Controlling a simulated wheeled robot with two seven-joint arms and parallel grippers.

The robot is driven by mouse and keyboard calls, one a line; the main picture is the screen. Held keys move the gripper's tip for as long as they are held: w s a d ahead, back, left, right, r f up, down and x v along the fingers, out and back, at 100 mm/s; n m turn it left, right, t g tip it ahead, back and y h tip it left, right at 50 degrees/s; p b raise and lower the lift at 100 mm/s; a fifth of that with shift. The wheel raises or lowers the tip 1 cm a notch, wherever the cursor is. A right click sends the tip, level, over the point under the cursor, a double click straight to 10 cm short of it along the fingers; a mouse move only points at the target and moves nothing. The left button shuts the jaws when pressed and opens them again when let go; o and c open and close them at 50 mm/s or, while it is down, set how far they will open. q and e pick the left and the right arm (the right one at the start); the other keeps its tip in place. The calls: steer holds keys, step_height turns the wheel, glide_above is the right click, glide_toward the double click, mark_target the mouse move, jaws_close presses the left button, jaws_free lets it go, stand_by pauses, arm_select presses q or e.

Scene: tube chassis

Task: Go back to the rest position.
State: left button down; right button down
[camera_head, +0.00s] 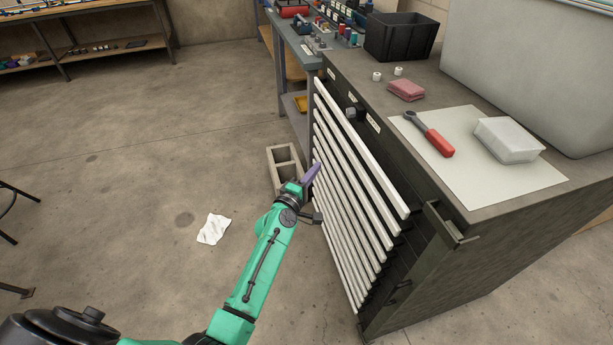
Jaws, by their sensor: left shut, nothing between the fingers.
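My left gripper (312,172) is at the end of my green left arm, which reaches up from the bottom of the head view. Its purple fingers are shut with nothing between them. The fingertips are close to the white drawer fronts (352,185) of the dark tool cabinet (480,262). I cannot tell whether they touch. My right gripper is not in view.
White paper (213,229) lies on the open floor left of my arm.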

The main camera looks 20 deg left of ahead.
arm_select(q)
steer(key=s+a+f+m+g+y+p, duration=0.15)
steer(key=s+f+m+g, duration=0.3)
steer(key=s+f, duration=0.75)
steer(key=s+a+f+m+g+p, duration=0.2)
steer(key=s+f+m+g, duration=0.25)
steer(key=s+f, duration=0.8)
steer(key=s+a+f+m+g, duration=0.2)
steer(key=s+f+m, duration=0.1)
steer(key=s, duration=0.5)
steer(key=s+a+f+m+g+y+p, duration=0.1)
steer(key=s+a+f+m+g, duration=0.2)
steer(key=s+f, duration=0.3)
steer(key=s+a+f+m+g+y+p, duration=0.1)
steer(key=s+f, duration=0.4)
steer(key=s, duration=0.6)
steer(key=shift+s+a+m+g, duration=0.35)
steer(key=shift+a+m+g, duration=0.45)
steer(key=shift+a+m, duration=0.25)
steer(key=shift+y, duration=0.25)
